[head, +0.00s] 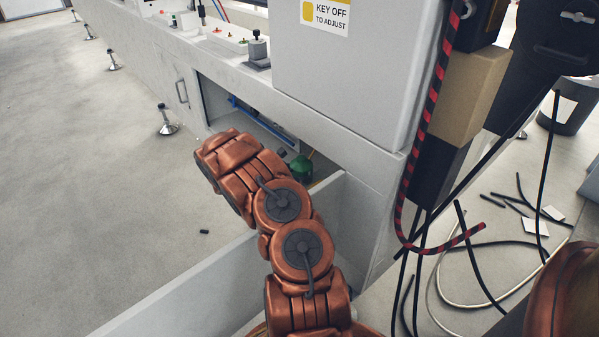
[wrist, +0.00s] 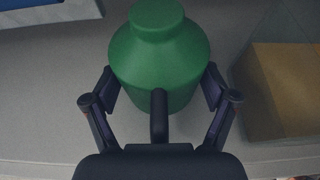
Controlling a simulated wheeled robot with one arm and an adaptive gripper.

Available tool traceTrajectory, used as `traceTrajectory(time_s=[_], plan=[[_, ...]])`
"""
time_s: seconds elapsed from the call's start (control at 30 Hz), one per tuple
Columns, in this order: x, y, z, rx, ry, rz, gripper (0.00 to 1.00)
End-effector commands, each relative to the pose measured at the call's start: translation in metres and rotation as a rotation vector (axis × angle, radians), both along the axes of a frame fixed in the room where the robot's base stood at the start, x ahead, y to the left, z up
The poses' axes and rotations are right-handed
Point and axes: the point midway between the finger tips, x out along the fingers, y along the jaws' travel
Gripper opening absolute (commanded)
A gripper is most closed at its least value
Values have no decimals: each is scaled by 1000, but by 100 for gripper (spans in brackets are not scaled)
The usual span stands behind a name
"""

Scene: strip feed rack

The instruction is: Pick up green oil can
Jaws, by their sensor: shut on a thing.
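The green oil can (head: 302,168) stands inside the open lower compartment of the grey machine, partly hidden behind my arm in the head view. In the wrist view the green oil can (wrist: 160,50) is upright, with its round cap at the top. My gripper (wrist: 160,92) has one finger on each side of the can's body and is shut on it. A dark bar-like part shows in front of the can's lower body. In the head view the fingers are mostly hidden by my arm. The can appears to rest on the compartment floor; I cannot tell whether it touches.
A cardboard-coloured box (wrist: 285,90) stands close to the right of the can. A blue item (wrist: 30,4) lies at the upper left. The open compartment door (head: 190,290) extends toward the lower left. Black cables (head: 480,250) lie on the floor at right.

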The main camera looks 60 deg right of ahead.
Motion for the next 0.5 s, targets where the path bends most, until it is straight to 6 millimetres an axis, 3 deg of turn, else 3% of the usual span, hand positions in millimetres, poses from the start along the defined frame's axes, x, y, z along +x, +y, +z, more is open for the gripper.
traceTrajectory(time_s=[0.27,0.5], plan=[[0,0,25,-1,-1,0,37],[1,0,70,-2,-1,1,37]])
